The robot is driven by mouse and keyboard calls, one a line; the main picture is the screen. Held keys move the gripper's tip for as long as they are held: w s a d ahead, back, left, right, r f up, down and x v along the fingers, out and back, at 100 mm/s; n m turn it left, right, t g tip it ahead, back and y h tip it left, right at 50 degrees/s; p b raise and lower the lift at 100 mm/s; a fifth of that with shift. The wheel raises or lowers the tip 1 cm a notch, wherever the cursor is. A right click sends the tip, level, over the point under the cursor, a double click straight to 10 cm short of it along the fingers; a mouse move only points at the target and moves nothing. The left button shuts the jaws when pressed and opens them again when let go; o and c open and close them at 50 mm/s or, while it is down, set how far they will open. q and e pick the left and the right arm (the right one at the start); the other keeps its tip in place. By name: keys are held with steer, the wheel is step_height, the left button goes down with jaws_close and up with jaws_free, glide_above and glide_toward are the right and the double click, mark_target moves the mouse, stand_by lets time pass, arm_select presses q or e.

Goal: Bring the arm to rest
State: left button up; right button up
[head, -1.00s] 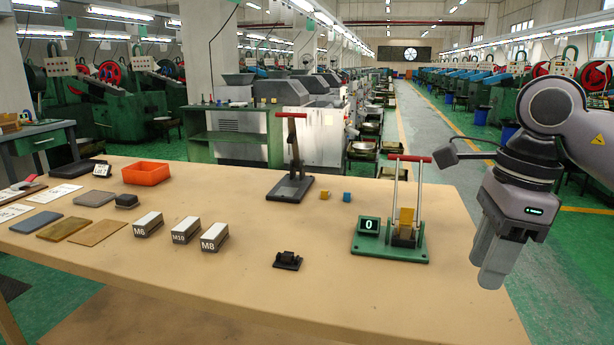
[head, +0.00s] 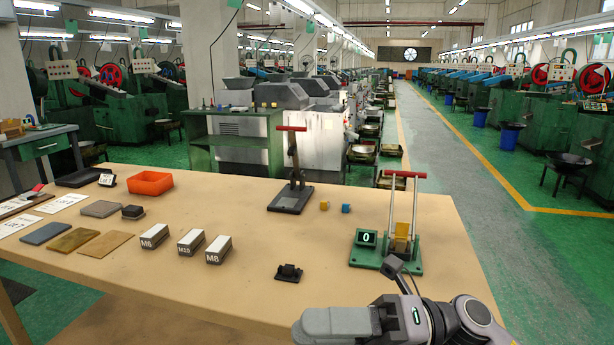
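My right gripper (head: 325,325) is low at the bottom of the head view, over the table's near edge, pointing left. Its pale grey fingers lie together with no gap showing, and nothing shows between them. My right arm (head: 455,320) comes in from the lower right and is bent low. The gripper is apart from the objects on the table. My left gripper is not in view.
The green counter fixture (head: 387,255) with a red-handled lever stands close behind my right arm. A small black block (head: 288,273) lies near the gripper. Several labelled blocks, plates and an orange bin (head: 150,183) are further left on the table (head: 330,240).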

steer(key=w+d+f+m+t+h+p, duration=0.25)
steer(key=d+f+m+t+h, duration=0.3)
steer(key=m+t, duration=0.75)
steer(key=w+d+f+m+t+h+p, duration=0.1)
steer(key=w+d+f+m+t+h, duration=0.45)
steer(key=m, duration=1.25)
steer(key=s+d+f+m+g+h+p, duration=0.1)
steer(key=s+d+f+m+g+h, duration=0.1)
steer(key=s+f+m, duration=0.3)
steer(key=s+d+f+m+g+h+p, duration=0.1)
steer(key=s+d+f+m+g+h, duration=0.2)
steer(key=s+f, duration=0.9)
step_height(320, 180, down, 3)
steer(key=d+m+h, duration=0.1)
steer(key=d+m, duration=0.1)
steer(key=shift+s+d+f+h, duration=0.2)
steer(key=shift+s+d+h, duration=0.1)
steer(key=shift+h, duration=0.1)
